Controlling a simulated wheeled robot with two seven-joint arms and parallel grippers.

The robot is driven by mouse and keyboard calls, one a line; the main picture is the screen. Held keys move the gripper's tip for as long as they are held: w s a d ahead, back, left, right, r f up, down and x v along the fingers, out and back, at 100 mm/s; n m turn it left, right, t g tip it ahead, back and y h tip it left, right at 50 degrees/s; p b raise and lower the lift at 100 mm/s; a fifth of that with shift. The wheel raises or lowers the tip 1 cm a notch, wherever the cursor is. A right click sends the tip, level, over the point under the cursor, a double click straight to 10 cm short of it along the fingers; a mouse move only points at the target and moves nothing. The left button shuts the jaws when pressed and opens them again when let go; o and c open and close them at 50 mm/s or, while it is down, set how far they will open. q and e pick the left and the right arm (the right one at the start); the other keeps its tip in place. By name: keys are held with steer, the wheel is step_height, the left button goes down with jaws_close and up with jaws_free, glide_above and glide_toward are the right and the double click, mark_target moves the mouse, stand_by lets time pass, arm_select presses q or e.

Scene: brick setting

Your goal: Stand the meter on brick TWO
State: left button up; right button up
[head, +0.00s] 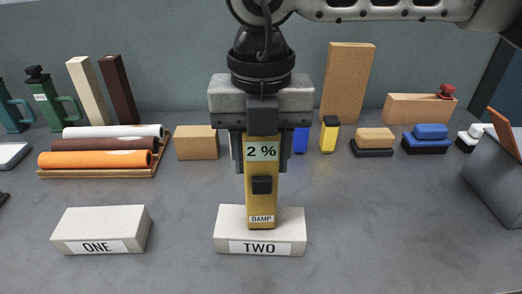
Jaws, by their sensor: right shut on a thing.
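The meter (261,205) is a tall yellow block with a "2 %" display, a black button and a "DAMP" label. It is upright in my right gripper (262,160), whose fingers are shut on its upper sides. Its lower end shows in front of the top of brick TWO (228,219), a pale block labelled "TWO". I cannot tell whether the meter touches the brick top. Brick ONE (100,222), a similar pale block labelled "ONE", lies to the left, with nothing on it. My left gripper is not in view.
Rolls (95,160) lie on a wooden tray at the back left. A cardboard-coloured box (196,143), a tall board (347,82) and several brushes or sponges (374,140) stand along the back. A grey bin (497,175) is at the right. The front right table is clear.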

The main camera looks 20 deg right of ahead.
steer(key=shift+f+b, duration=0.2)
steer(key=shift+b, duration=0.15)
steer(key=o, duration=1.1)
steer(key=shift+r, duration=0.1)
steer(key=shift+r, duration=0.1)
steer(key=shift+r+p, duration=0.25)
steer(key=shift+p, duration=0.25)
step_height(320, 180, up, 12)
steer(key=shift+f, duration=0.15)
steer(key=shift+f, duration=0.1)
